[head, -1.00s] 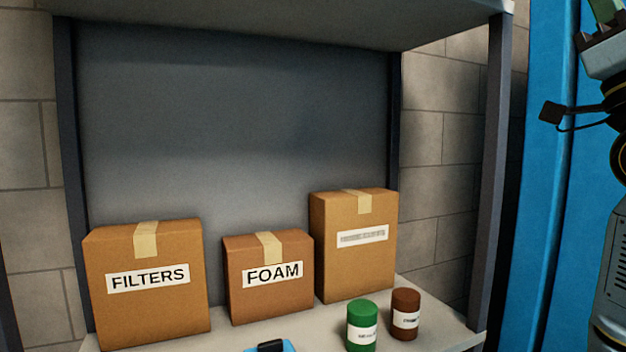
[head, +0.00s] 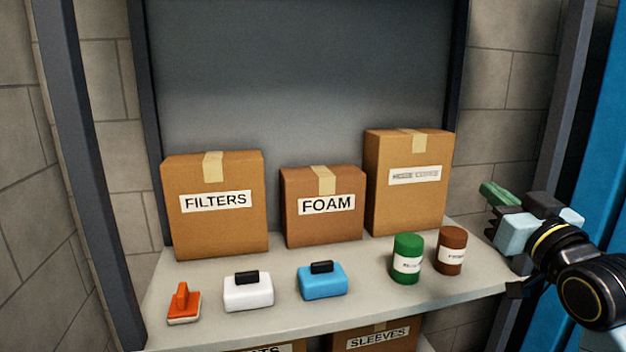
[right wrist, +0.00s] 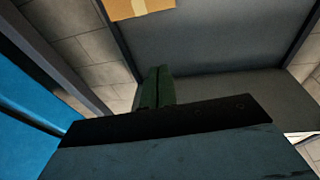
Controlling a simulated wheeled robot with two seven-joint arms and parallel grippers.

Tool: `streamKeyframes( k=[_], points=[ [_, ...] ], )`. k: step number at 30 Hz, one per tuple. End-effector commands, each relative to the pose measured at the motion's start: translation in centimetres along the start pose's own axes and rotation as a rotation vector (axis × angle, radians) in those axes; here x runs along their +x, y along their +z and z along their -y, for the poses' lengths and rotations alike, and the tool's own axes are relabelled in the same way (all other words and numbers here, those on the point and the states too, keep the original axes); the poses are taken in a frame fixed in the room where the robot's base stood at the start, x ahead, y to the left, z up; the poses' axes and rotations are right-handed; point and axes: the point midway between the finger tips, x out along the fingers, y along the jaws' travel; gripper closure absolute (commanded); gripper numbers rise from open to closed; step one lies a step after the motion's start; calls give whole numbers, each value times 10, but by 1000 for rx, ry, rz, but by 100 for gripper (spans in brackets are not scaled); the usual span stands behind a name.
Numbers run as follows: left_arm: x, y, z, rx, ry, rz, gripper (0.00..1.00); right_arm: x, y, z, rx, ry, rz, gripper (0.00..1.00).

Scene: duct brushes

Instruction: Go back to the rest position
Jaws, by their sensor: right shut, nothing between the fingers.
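My right gripper (head: 498,194) is at the right of the head view, beside the right end of the shelf. Its green fingers are closed together with nothing between them. They point left, toward the shelf's back corner, apart from the boxes and jars. In the right wrist view the closed green fingers (right wrist: 157,88) stand upright in the middle, over a dark grey surface. My left gripper is in neither current view.
The shelf board (head: 215,282) carries boxes marked FILTERS (head: 215,230) and FOAM (head: 325,228), a taller box (head: 408,210), green (head: 407,245) and brown (head: 451,238) jars, and orange (head: 182,303), white (head: 248,296) and blue (head: 322,283) brush-like items. A post (head: 90,160) stands left.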

Motion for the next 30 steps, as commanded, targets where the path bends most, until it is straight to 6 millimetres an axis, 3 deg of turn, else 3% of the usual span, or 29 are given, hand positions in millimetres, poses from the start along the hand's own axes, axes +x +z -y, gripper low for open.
streamKeyframes(
  k=[1,6,8,12,18,26,30],
  points=[
    [0,2,0,0,0,5,64,-9,41,9,-2,-1,104,100],
    [0,2,0,0,0,4,64,-60,158,37,-24,-1,440,100],
    [0,0,0,0,0,1,64,-85,194,46,-32,-4,559,100],
    [0,-6,1,-1,-1,-9,64,-158,267,70,-44,-14,834,100],
    [0,-11,1,-1,-2,-18,64,-252,322,94,-54,-31,1137,100],
    [0,-11,1,-1,-1,-18,64,-353,348,117,-57,-54,1430,100],
    [0,-10,0,-2,-1,-17,64,-354,383,117,-64,-55,1456,100]
  ],
)
